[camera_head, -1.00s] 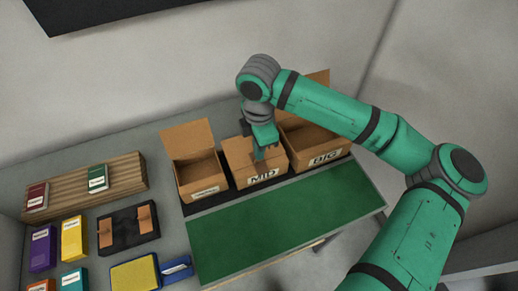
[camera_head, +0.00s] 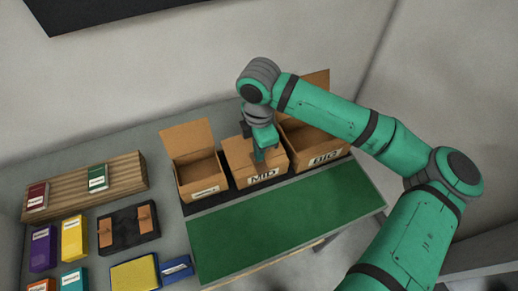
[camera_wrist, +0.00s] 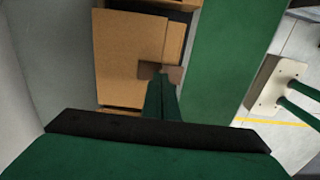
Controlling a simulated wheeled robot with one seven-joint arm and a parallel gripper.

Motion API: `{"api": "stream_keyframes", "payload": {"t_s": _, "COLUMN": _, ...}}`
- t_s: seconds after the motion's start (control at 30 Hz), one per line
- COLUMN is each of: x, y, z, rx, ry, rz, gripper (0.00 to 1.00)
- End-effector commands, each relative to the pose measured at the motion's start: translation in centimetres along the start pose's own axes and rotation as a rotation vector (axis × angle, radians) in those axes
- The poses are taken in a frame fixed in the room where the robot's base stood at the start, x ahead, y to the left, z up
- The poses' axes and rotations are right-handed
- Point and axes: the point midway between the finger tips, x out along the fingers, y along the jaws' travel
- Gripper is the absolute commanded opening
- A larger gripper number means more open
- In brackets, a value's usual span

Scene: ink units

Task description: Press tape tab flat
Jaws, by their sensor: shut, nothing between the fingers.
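The closed box labelled MID (camera_head: 240,158) stands in the middle of the row of boxes; its brown top fills the middle of the wrist view (camera_wrist: 118,55). A small darker brown tape tab (camera_wrist: 174,73) shows at the top's edge on the green-mat side, right by my fingertips. My gripper (camera_head: 259,157) points down at the front part of the box top. In the wrist view its fingers (camera_wrist: 162,80) are together with nothing between them. They cover part of the tape; whether they touch it or hover just above, I cannot tell.
An open box (camera_head: 198,178) stands left of MID, and an open BIG box (camera_head: 318,158) stands right. A bare green mat (camera_head: 285,215) lies in front. A wooden rack (camera_head: 125,175), a black tray (camera_head: 128,242) and several coloured packs are at the left.

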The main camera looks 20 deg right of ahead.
Motion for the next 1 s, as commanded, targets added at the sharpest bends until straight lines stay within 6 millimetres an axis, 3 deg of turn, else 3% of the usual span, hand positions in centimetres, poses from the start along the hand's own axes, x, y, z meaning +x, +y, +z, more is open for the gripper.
{"api": "stream_keyframes", "payload": {"t_s": 0.33, "x": -0.6, "y": 0.0, "z": 0.0, "rx": 0.000, "ry": 0.000, "rz": 0.000, "gripper": 0.00}}
{"api": "stream_keyframes", "payload": {"t_s": 0.8, "x": -6.5, "y": 0.1, "z": 0.0, "rx": -0.001, "ry": -0.001, "rz": 0.001, "gripper": 0.00}}
{"api": "stream_keyframes", "payload": {"t_s": 1.0, "x": -8.0, "y": 0.0, "z": 0.0, "rx": -0.001, "ry": -0.001, "rz": 0.000, "gripper": 0.00}}
